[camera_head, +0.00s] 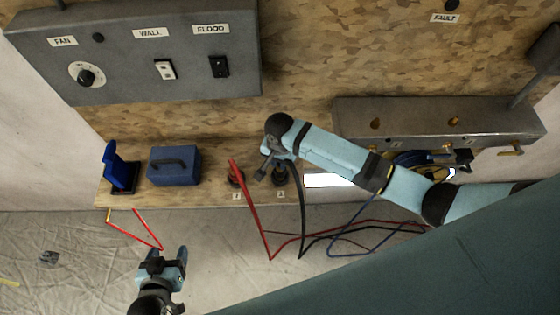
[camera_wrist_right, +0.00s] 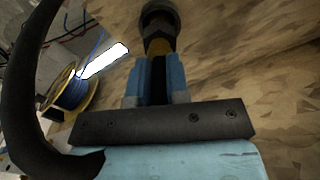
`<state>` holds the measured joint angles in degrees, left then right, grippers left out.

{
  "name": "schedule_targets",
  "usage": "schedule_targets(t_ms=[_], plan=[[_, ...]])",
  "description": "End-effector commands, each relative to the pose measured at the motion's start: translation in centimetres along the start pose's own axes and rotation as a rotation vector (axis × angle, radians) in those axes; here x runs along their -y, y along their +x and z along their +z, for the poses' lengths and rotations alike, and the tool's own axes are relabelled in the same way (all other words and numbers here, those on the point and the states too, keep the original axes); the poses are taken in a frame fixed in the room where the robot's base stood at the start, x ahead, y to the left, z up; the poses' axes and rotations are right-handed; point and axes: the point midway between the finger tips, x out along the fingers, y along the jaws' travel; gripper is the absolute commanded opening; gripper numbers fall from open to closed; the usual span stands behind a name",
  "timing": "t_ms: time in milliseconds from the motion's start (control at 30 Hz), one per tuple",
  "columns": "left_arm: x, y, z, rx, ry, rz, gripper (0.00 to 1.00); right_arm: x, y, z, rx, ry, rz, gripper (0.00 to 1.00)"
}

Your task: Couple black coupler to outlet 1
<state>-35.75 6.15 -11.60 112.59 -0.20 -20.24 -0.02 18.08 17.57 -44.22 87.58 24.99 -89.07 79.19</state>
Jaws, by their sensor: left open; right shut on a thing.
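My right gripper (camera_head: 270,166) reaches down over the front edge of the wooden shelf and is shut on the black coupler (camera_head: 280,175), largely hidden by the fingers in the head view. In the right wrist view a dark body with a brass-coloured band (camera_wrist_right: 158,46) and round dark end stands at the blue fingertips (camera_wrist_right: 160,82). A black hose (camera_head: 302,215) hangs below it. My left gripper (camera_head: 167,258) is open and empty, low at left.
A red hose (camera_head: 250,205) runs from a red fitting (camera_head: 236,178) beside my right gripper. Red, black and blue lines cross the sheeted floor. A grey switch panel (camera_head: 120,55) hangs above.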

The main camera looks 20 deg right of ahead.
Motion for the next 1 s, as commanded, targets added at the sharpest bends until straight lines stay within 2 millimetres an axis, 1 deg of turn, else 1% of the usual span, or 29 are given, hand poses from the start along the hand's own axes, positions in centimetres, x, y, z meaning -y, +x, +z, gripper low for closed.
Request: schedule_targets(t_ms=[333,700,1000], plan=[[0.0,0.1,0.3,0.006,0.0,0.0,0.66,0.0,-1.4,0.0,-0.001,0.0,-0.001,0.0],[0.0,0.1,0.1,0.002,0.001,0.0,0.66,0.0,-2.9,0.0,0.0,0.0,-0.001,0.0],[0.1,0.1,-0.1,-0.001,0.001,-0.001,0.66,0.0,-3.7,0.0,0.0,0.001,-0.001,0.0]])
